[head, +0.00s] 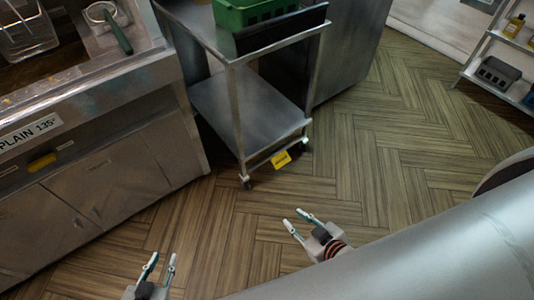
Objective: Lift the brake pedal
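A steel cart (238,106) stands in the upper middle of the head view. A small yellow plate with dark marking, which looks like the brake pedal (281,159), sits low at the cart's front, under the lower shelf and near the casters. Its exact tilt is hard to tell. My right gripper (294,217) is open and empty over the floor, below the pedal in the picture and apart from it. My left gripper (162,257) is open and empty at the bottom edge, further from the cart.
A green crate (255,12) sits on the cart's top. The fryer counter (90,135), labelled "PLAIN 135°", stands on the left with a basket (28,35). A shelf rack (478,78) stands at the upper right. The wooden floor (375,160) right of the cart is clear.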

